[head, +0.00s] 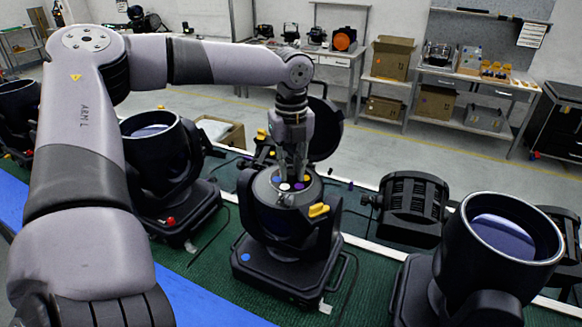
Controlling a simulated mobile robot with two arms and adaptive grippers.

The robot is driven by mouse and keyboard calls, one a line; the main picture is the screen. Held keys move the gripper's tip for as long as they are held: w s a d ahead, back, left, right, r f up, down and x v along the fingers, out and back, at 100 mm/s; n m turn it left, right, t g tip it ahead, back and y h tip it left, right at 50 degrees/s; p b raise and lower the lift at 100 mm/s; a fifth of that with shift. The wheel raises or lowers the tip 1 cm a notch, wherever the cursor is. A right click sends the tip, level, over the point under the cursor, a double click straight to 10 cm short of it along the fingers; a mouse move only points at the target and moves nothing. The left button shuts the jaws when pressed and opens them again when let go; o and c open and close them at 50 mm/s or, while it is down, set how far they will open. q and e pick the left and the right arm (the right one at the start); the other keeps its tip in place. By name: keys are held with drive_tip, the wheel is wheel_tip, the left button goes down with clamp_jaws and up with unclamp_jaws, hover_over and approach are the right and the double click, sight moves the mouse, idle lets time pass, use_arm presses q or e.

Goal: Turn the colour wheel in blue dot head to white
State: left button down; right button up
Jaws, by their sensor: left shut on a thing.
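The blue dot head (290,228) stands in the middle on the green mat, with a blue dot (245,257) on the front of its base. Its round lid (327,132) stands open behind. The colour wheel (284,186) lies in the open top, with a white spot and a purple spot showing on it. My left gripper (291,177) points down into the opening and is shut on the colour wheel. Its fingertips partly cover the wheel, so the other colours are hard to tell. My right gripper is not in view.
A head with a red dot (170,220) stands to the left. A large head (507,240) stands front right, and a lamp lying low (412,203) is right of the middle. Yellow latches (319,210) stick out at the open head. Benches and cardboard boxes (393,58) stand beyond.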

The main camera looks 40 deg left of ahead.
sight(291, 172)
use_arm(q)
drive_tip(key=c, duration=1.5)
unclamp_jaws()
drive_tip(key=shift+o, duration=0.2)
drive_tip(key=shift+r, duration=0.1)
wheel_tip(291, 172, up, 12)
